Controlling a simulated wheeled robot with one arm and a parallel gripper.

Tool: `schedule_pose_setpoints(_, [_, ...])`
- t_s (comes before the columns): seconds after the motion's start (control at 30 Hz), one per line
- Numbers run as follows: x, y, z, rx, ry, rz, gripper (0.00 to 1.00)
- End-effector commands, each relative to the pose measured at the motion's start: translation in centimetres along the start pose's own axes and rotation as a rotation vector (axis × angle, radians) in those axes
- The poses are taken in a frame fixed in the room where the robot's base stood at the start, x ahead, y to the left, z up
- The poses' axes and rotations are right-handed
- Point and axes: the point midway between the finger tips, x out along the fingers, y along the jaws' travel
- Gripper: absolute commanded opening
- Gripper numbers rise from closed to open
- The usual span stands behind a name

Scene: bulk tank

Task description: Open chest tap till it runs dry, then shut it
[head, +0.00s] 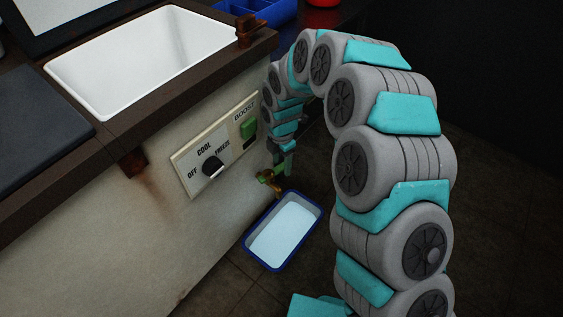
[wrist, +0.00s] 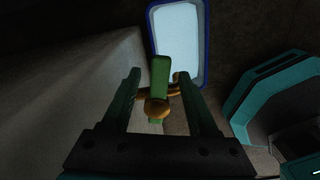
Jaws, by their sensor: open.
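The brass chest tap (head: 268,179) sticks out low on the chest's side wall, and it also shows in the wrist view (wrist: 156,107). Its green lever (wrist: 160,75) lies between the two fingers of my gripper (wrist: 160,78), lengthwise along them. A gap shows on each side of the lever, so my gripper is open around it and not clamped. In the head view my gripper (head: 284,160) is at the tap, partly hidden by my arm. A blue-rimmed tray (head: 247,245) sits on the floor below the tap, holding pale liquid (head: 285,231). I cannot make out a stream from the spout.
The chest's side has a panel (head: 190,181) with a black knob (head: 212,167) and a green BOOST switch (head: 249,128). A white basin (head: 145,55) is set in the chest's top. Dark floor lies open around the tray.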

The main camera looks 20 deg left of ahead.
Motion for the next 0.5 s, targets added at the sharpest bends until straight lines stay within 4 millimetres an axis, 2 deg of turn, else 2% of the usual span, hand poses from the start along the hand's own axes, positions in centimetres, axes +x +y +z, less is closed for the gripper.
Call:
schedule_pose_setpoints(0.27, [-0.4,0.1,0.0,0.0,0.0,0.002,0.6])
schedule_pose_setpoints(0.5, [-3.2,0.1,0.0,0.001,-0.001,0.004,0.6])
